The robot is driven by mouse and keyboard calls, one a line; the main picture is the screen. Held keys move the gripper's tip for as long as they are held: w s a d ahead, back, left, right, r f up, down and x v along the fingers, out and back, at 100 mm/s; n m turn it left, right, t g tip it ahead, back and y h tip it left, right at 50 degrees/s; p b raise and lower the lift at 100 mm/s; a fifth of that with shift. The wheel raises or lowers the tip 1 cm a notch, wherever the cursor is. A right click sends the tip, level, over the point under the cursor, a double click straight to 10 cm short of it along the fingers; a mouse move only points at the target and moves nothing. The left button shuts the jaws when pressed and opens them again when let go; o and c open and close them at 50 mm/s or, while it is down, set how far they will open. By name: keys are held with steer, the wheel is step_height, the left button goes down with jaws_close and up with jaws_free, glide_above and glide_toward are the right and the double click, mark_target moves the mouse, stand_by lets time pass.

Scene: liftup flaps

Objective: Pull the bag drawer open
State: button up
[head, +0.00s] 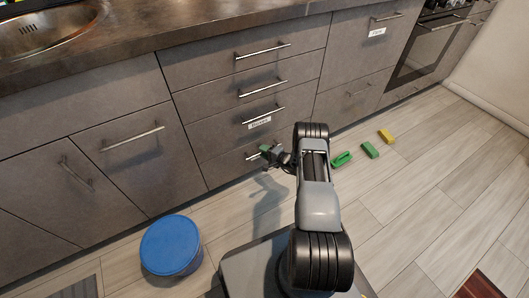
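A column of drawers stands in the middle of the grey kitchen front. The third drawer (230,126) has a bar handle (264,115) and a small white label (260,123) whose lettering is too small to read surely. The bottom drawer (223,167) sits under it, with a handle (252,156) partly hidden by my gripper. Both drawers look closed. I cannot tell for sure which one is the bag drawer. My gripper (266,152) is in front of the bottom drawer, at the right end of its handle. A small green part shows at its tip. Contact and finger opening cannot be made out.
A blue round container (171,245) stands on the floor at lower left. Two green blocks (342,159) (370,150) and a yellow block (386,136) lie on the floor right of my arm. An oven (428,47) is at upper right. The floor before the drawers is otherwise mostly clear.

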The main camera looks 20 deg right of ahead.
jaws_close()
stand_by(0.3)
